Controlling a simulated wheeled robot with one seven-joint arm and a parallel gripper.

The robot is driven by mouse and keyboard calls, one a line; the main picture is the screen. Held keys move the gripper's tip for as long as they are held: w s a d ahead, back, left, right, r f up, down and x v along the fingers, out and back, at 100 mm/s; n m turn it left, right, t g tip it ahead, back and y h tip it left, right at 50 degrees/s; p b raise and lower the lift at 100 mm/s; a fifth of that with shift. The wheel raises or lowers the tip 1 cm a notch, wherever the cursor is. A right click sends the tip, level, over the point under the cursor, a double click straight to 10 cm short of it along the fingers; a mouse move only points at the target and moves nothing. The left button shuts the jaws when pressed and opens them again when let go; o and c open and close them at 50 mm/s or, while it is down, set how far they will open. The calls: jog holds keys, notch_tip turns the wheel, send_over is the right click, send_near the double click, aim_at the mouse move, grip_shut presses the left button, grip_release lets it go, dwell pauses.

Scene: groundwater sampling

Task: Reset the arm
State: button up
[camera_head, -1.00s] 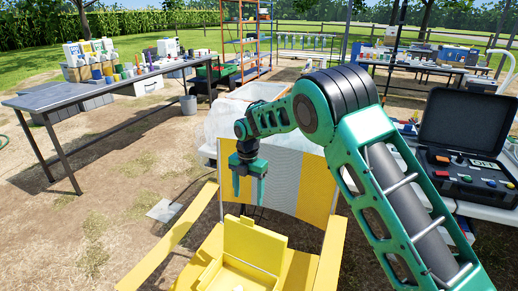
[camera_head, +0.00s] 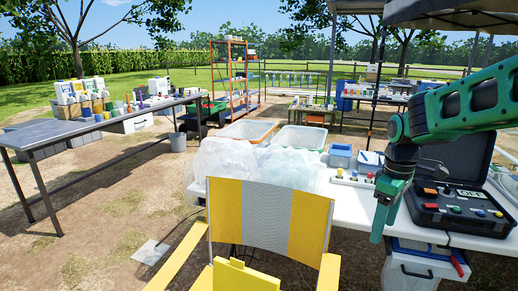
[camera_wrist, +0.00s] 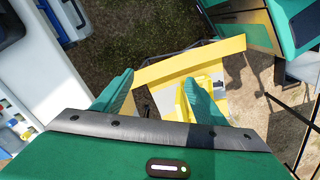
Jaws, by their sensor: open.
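My gripper (camera_head: 384,216) is at the right in the head view, pointing down by the front edge of the white table (camera_head: 352,205). In the wrist view, my gripper's two green fingers (camera_wrist: 160,100) are spread apart with nothing held between them. Below and beyond the fingers is the yellow and grey chair (camera_wrist: 190,68), apart from them as far as I can see. In the head view the chair (camera_head: 225,215) stands in front, left of my gripper.
An open black instrument case (camera_head: 455,215) lies on the white table close to my gripper. Clear plastic bags (camera_head: 240,162) lie behind the chair. A long grey table (camera_head: 70,138) stands at the left. Bare ground (camera_head: 120,230) lies between it and the chair.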

jog(key=s+d+f+m, duration=0.1)
jog(key=s+d+m, duration=0.3)
jog(key=s, duration=0.9)
jog(key=s+d+f+m, duration=0.1)
jog(key=s+d+m, duration=0.3)
jog(key=s+m, duration=0.6)
jog(key=s, duration=0.3)
jog(key=shift+d+m, duration=0.2)
jog(key=shift+m, duration=0.2)
jog(key=shift+f, duration=0.1)
jog(key=shift+w+f, duration=0.2)
jog(key=shift+w, duration=0.35)
